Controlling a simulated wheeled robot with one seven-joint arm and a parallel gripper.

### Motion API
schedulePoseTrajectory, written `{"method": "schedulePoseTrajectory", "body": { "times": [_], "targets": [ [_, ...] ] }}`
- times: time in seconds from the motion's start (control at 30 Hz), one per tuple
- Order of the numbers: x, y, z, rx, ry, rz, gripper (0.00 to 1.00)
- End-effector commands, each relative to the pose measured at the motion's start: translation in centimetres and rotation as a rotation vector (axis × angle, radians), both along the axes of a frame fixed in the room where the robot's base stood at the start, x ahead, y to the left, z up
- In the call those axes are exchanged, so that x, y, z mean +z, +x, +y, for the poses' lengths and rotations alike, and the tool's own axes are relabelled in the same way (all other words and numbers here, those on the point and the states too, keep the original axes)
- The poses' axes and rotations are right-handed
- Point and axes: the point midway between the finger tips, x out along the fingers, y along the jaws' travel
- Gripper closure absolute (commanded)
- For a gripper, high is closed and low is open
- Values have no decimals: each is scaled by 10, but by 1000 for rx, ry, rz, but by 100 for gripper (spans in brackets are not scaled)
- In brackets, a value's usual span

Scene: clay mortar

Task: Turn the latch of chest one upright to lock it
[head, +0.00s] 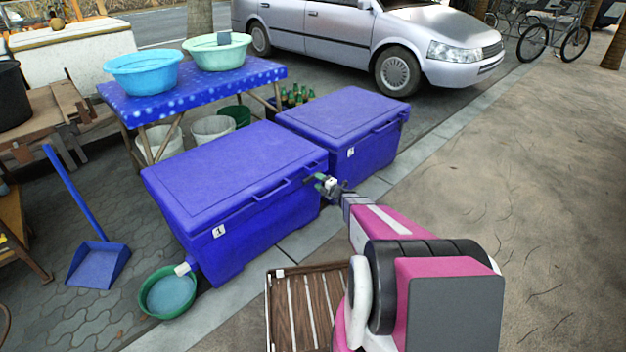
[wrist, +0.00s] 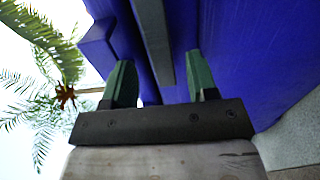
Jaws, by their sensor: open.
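Chest one (head: 235,175) is the nearer blue cooler chest, with a label marked 1 on its front and its lid closed. My gripper (head: 326,185) is at the right end of this chest, near the upper front corner. In the wrist view my gripper (wrist: 160,78) is open, its two green fingers apart against the blue chest wall (wrist: 240,60). A grey bar (wrist: 154,40), which looks like the latch, runs between the fingers from the top edge. I cannot tell whether the fingers touch it. In the head view the latch cannot be made out behind my gripper.
A second blue chest (head: 345,125) stands just behind chest one. A green basin (head: 146,299) sits at the near left corner, and a slatted wooden crate (head: 310,310) lies in front. Open pavement (head: 510,210) is on the right.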

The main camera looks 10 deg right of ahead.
Motion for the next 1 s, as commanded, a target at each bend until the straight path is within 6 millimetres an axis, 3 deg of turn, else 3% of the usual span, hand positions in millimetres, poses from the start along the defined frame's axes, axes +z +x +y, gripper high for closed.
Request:
{"method": "schedulePoseTrajectory", "body": {
  "times": [0.23, 0.67, 0.7, 0.83, 1.0],
  "targets": [
    [-1, 29, 20, 1, -1, -1, 47],
    [0, 35, 26, 1, -1, 0, 47],
    [0, 35, 26, 1, -2, 0, 53],
    [0, 35, 26, 1, -2, 0, 96],
    [0, 35, 26, 1, -3, -1, 96]
  ]
}}
